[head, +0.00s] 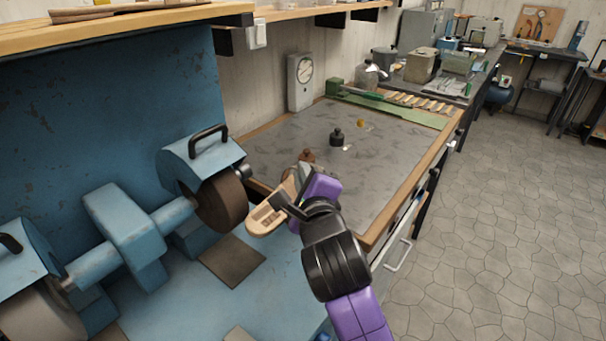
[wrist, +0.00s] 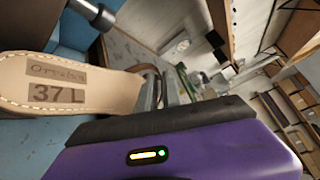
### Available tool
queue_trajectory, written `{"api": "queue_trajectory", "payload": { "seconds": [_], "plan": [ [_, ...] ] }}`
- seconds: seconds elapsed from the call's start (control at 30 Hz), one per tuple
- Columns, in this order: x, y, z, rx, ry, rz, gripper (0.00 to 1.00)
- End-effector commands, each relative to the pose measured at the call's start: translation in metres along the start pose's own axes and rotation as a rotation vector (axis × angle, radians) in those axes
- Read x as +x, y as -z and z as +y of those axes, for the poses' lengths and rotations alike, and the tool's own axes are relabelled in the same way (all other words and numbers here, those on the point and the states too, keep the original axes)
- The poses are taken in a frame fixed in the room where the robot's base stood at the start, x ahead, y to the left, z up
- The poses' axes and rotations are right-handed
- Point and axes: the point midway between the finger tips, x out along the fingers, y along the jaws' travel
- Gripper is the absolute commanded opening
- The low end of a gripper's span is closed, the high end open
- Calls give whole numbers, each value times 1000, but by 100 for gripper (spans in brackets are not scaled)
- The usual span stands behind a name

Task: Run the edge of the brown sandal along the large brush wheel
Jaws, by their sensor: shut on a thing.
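My gripper (head: 292,206) is shut on a sandal (head: 266,214) and holds it by one end, just right of the grinder. The sandal has a tan footbed; in the wrist view its footbed (wrist: 58,84) shows a darker label and the mark "37 L". Its strap is mostly hidden by the gripper. A dark brown wheel (head: 222,203) sits under a blue hood at the grinder's right end, close to the sandal's left with a small apparent gap. A pale wheel (head: 40,316) shows at the lower left. I cannot tell from texture which is the large brush.
The blue grinder (head: 120,228) stands before a blue back panel. A dark plate (head: 232,260) lies below the brown wheel. Open floor lies at right.

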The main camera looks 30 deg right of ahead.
Motion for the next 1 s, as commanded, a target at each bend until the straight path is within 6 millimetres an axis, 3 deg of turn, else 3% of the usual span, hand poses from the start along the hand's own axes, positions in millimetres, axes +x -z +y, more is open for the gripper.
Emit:
{"api": "queue_trajectory", "payload": {
  "seconds": [1.0],
  "plan": [
    [-16,-11,5,22,33,11,0]
  ]
}}
